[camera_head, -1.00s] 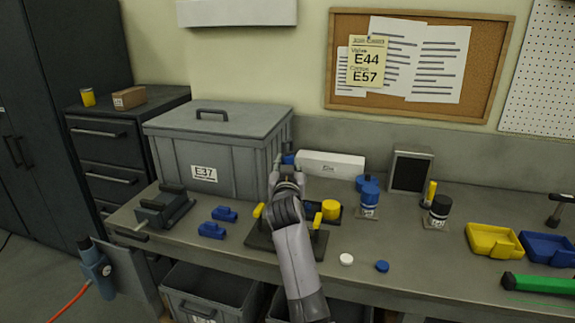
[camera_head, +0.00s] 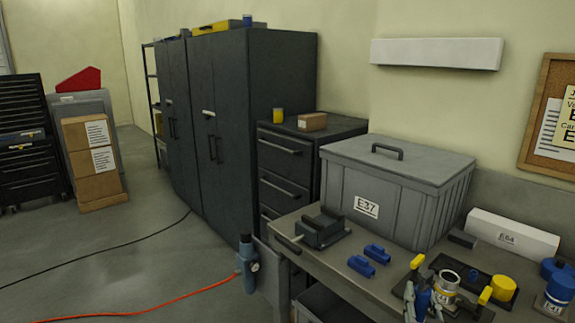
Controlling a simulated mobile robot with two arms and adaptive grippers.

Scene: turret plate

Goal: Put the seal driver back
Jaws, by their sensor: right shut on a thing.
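My right gripper (camera_head: 424,303) shows at the bottom edge, right of centre, seen from behind and partly cut off. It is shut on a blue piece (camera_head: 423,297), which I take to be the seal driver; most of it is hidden. Just right of the gripper, a metal cylinder (camera_head: 447,283) with an open top and a label stands at the fixture with yellow clamp handles (camera_head: 485,296). A yellow round piece (camera_head: 503,288) sits on a dark plate right of the cylinder. My left gripper is not in view.
A grey lidded bin marked E37 (camera_head: 392,205) stands at the back of the bench. Two blue blocks (camera_head: 376,253) and a dark vise (camera_head: 320,229) lie in front. Dark cabinets (camera_head: 235,130) stand left. A blue tool (camera_head: 247,265) hangs at the bench's left end. Floor at left is open, crossed by hoses.

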